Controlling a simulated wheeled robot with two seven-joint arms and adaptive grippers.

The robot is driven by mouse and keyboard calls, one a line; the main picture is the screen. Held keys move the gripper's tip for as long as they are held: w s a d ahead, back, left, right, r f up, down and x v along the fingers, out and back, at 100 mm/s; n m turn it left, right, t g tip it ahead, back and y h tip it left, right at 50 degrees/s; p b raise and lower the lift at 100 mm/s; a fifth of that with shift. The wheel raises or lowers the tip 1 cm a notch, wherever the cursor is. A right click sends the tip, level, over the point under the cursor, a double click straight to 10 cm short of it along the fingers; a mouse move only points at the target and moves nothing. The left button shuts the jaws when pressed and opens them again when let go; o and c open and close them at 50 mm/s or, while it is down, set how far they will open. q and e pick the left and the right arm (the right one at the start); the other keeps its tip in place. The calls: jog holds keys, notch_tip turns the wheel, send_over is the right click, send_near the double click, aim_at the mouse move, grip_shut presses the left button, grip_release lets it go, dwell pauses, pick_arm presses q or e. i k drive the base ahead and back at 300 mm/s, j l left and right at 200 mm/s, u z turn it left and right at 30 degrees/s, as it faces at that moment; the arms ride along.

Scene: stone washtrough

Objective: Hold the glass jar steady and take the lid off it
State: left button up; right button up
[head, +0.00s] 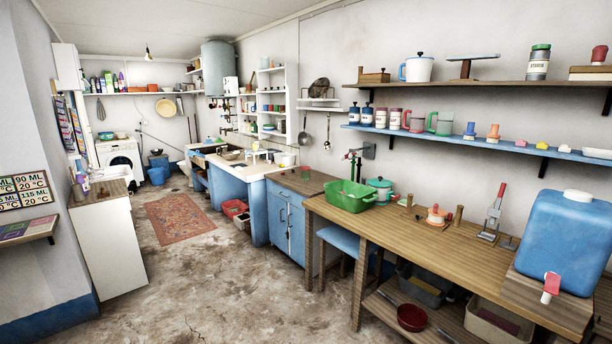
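A jar with a green lid and a pale label (538,62) stands upright on the upper wall shelf at the right. Its lid is on. It looks like a glass jar, but I cannot tell for sure that it is the task's jar. Smaller labelled jars with dark lids (367,116) stand on the blue shelf below, also closed. Neither of my grippers is in view, and nothing is seen touching any jar.
The stone floor (215,285) is clear up to a red rug (179,219).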

aim_at(305, 175)
jog(key=i+j+u, duration=0.15)
jog(key=i+u, duration=0.15)
jog(key=i, duration=0.2)
jog(key=i+u, duration=0.35)
jog(key=i, duration=0.15)
jog(key=i+u, duration=0.15)
jog(key=i, duration=1.55)
jog(key=i+j, duration=0.1)
jog(key=i, duration=0.7)
jog(key=i+z, duration=0.1)
jog(key=i, duration=0.75)
jog(key=i+z, duration=0.4)
jog(key=i+j+z, duration=0.15)
jog(key=z, duration=0.25)
jog(key=i+j+z, duration=0.1)
jog(key=i+z, duration=0.2)
jog(key=z, duration=0.15)
jog(key=i+j+z, duration=0.15)
jog(key=z, duration=0.3)
jog(key=i+j, duration=0.05)
jog(key=i, duration=0.05)
